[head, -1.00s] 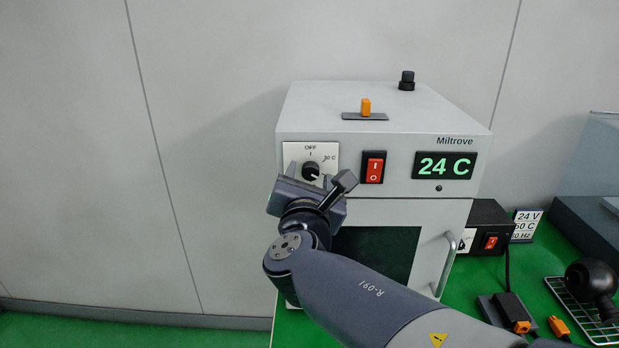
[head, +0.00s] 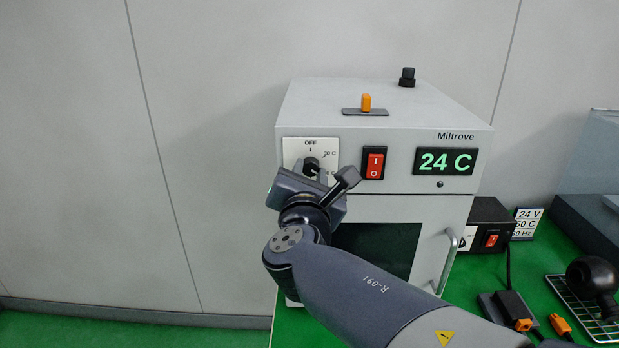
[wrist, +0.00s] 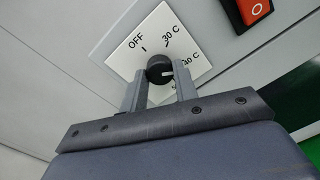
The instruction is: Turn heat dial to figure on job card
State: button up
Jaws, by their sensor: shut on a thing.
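The heat dial (head: 311,163) is a black knob on a white plate at the left of the oven front. The plate shows OFF, 30 C and, in the wrist view, 40 C; its lower part is hidden by my gripper. My gripper (wrist: 157,77) is shut on the dial (wrist: 158,70), one finger on each side.
The oven (head: 390,110) has a red rocker switch (head: 373,163) right beside the dial and a green display (head: 445,161) reading 24 C. Its door handle (head: 447,262) sticks out. A black power box (head: 488,215) stands at the right, with orange connectors and a wire rack on the green bench.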

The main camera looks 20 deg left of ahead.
jog(key=m+b, duration=0.1)
jog(key=b, duration=0.1)
jog(key=m+b, duration=0.3)
jog(key=b, duration=0.1)
jog(key=shift+f+m, duration=0.3)
jog(key=shift+m, duration=0.1)
jog(key=m+b, duration=0.4)
jog(key=shift+r+b, duration=0.15)
jog(key=shift+b, duration=0.15)
jog(key=shift+r+m+b, duration=0.15)
jog(key=shift+m+b, duration=0.8)
jog(key=shift+m, duration=0.05)
jog(key=o, duration=1)
jog(key=shift+c, duration=0.2)
jog(key=b+v, duration=0.1)
jog(key=v, duration=1)
jog(key=shift+r, duration=0.2)
